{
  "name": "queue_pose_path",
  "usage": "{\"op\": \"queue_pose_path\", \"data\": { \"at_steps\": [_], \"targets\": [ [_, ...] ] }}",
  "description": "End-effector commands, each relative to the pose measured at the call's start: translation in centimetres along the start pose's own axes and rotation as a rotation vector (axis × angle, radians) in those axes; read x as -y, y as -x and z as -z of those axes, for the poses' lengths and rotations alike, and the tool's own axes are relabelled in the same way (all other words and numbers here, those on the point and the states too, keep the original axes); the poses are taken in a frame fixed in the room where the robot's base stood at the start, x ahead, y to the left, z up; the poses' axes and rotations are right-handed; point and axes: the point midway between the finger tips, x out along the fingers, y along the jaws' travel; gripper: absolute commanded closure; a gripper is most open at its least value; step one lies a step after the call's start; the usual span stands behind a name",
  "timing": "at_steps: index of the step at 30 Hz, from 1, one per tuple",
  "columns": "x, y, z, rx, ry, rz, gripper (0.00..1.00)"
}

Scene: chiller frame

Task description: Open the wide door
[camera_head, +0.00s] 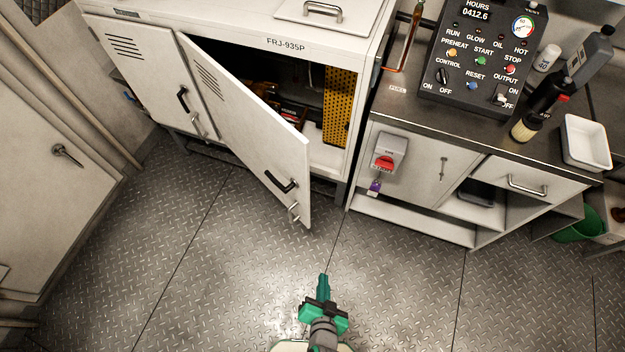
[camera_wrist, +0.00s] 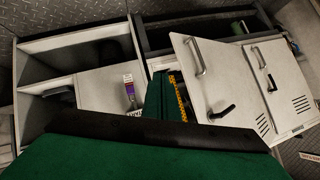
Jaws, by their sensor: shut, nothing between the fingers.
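The wide door (camera_head: 245,115) is the right-hand white door of the cabinet marked FRJ-935P. It stands partly open, swung outward from its left side, with dark interior showing behind it. It has a black lever handle (camera_head: 281,184) and a metal pull handle (camera_head: 293,211) near its free edge. In the wrist view the door (camera_wrist: 232,88) appears turned over, right of my gripper's green finger. My gripper (camera_head: 323,278) is shut and empty over the floor, in front of the door and apart from it. In the wrist view the green gripper (camera_wrist: 160,100) hides part of the cabinet.
The narrower left cabinet door (camera_head: 140,62) looks shut. A workbench (camera_head: 420,180) with a red switch (camera_head: 384,163) and control panel (camera_head: 480,60) stands to the right. A wall door (camera_head: 50,170) is at left. The metal plate floor (camera_head: 220,260) before the cabinet is clear.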

Motion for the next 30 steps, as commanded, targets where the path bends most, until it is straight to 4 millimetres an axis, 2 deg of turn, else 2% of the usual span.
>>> {"op": "queue_pose_path", "data": {
  "at_steps": [1, 3, 8, 14, 17, 22, 26, 30],
  "targets": [
    [-0.5, -1.9, -0.4, 0.033, -0.047, 0.001, 1.0],
    [-0.8, -4.2, -1.2, 0.092, -0.117, 0.015, 1.0],
    [-0.6, -9.2, -1.8, 0.216, -0.274, 0.083, 1.0],
    [1.1, -14.2, 0.5, 0.342, -0.445, 0.225, 1.0],
    [2.1, -16.1, 2.7, 0.396, -0.516, 0.317, 1.0],
    [3.9, -17.8, 8.2, 0.472, -0.605, 0.503, 1.0],
    [4.8, -17.9, 13.6, 0.515, -0.643, 0.664, 1.0],
    [5.4, -16.7, 19.2, 0.549, -0.651, 0.834, 1.0]
  ]
}}
